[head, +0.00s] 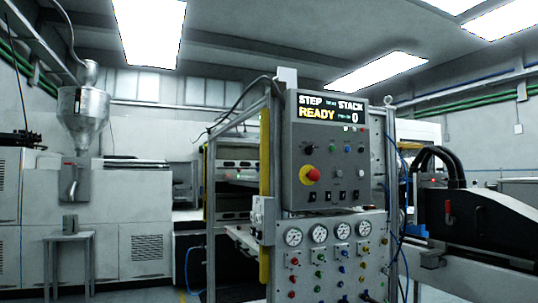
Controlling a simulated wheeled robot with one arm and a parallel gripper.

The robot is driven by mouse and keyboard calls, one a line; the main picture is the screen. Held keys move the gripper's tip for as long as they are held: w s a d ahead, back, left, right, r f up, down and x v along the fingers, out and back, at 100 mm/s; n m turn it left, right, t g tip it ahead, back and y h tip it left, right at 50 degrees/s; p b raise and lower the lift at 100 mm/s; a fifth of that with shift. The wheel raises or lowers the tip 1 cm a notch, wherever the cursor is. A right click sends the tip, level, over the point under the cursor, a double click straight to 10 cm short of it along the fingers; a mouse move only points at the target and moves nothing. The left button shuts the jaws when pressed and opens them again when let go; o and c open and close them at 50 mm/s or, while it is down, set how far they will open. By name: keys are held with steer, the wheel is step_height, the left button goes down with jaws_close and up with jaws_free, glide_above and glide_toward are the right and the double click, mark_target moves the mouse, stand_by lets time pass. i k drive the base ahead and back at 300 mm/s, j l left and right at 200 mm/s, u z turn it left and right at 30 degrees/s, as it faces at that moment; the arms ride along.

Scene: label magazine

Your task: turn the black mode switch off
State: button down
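A grey control panel (375,190) stands in the middle right of the head view. Its display (331,108) reads STEP, STACK and READY with a 0. A row of small black switches (327,196) runs along the panel's lower part. A rotary knob (309,149) sits at its left, above a red emergency button (313,174) on a yellow base. I cannot tell which control is the black mode switch or how it is set. My gripper is not in view.
Below the panel is a plate with several gauges (319,233) and coloured knobs. Blue hoses hang at the frame's sides. A black machine (490,217) stands to the right. A small table (70,238) with a grey cup (70,222) stands at the left.

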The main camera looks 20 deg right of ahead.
mark_target(308, 150)
steer(key=i+l, duration=0.15)
steer(key=l, duration=0.2)
steer(key=i+l, duration=0.15)
steer(key=l, duration=0.2)
steer(key=i+l, duration=0.2)
steer(key=i+l+u, duration=0.1)
steer(key=l, duration=0.35)
steer(key=i+l, duration=0.2)
steer(key=l, duration=0.15)
steer(key=i+l, duration=0.15)
steer(key=l, duration=0.2)
